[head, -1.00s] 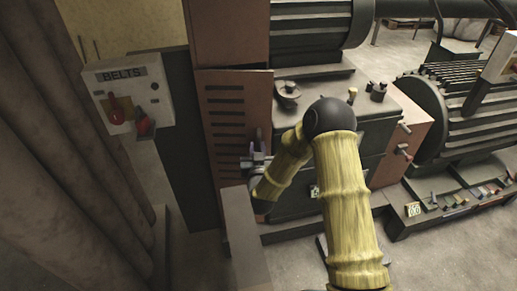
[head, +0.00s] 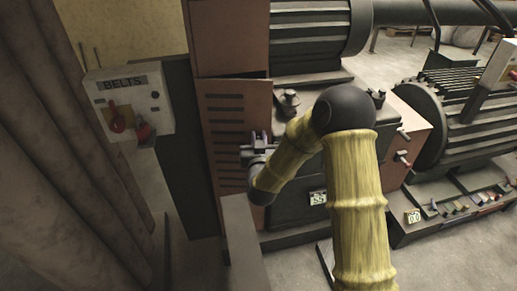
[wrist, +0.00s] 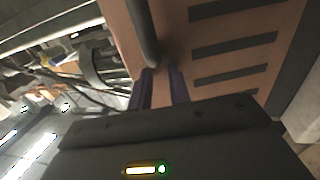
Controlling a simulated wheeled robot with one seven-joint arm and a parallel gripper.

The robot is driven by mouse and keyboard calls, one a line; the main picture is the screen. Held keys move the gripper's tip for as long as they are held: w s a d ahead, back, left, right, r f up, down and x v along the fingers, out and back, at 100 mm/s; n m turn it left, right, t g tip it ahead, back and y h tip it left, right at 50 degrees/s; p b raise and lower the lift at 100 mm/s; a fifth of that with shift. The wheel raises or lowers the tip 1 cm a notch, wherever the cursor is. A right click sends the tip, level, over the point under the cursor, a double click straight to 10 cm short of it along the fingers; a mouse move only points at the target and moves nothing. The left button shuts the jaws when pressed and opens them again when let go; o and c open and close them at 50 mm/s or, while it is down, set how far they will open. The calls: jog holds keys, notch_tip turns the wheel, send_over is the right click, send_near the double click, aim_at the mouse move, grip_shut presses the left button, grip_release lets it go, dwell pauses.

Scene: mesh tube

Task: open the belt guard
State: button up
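The belt guard (head: 226,112) is a reddish-brown panel with dark horizontal slots, in the left middle of the head view. A dark gap shows along its top edge, so it looks slightly ajar. The slotted panel (wrist: 230,48) fills the upper right of the wrist view. A dark bar handle (wrist: 144,35) stands on it and runs down to the purple fingertips. My gripper (head: 259,138) is at the guard's right side. In the wrist view my gripper (wrist: 160,80) has its fingers on either side of the handle's lower end and seems closed on it; the exact contact is partly hidden.
A pale control box marked BELTS (head: 128,102) with red knobs stands left of the guard. A grey block (head: 242,245) rises below my gripper. Ribbed motors (head: 447,120) and a lever bank (head: 455,210) are to the right.

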jog(key=shift+r, duration=1.1)
jog(key=shift+c, duration=0.2)
jog(key=shift+d, duration=0.1)
grip_shut()
jog(key=shift+s+d+f+n+g+y, duration=0.25)
jog(key=shift+s+d+n+g+y, duration=0.2)
jog(key=shift+g, duration=0.45)
jog(key=s+d+f+g, duration=0.1)
jog(key=s+d+g, duration=0.3)
jog(key=s, duration=0.5)
jog(key=s+d+f+m+g+h, duration=0.1)
jog(key=s+d+g, duration=0.4)
jog(key=s+d, duration=0.2)
jog(key=s+d+f+m+g+h, duration=0.1)
jog(key=s+d+g, duration=0.3)
jog(key=s, duration=0.7)
jog(key=shift+d+f+g, duration=0.3)
jog(key=shift+d+f, duration=0.1)
jog(key=shift+d, duration=0.75)
jog(key=shift+h, duration=0.25)
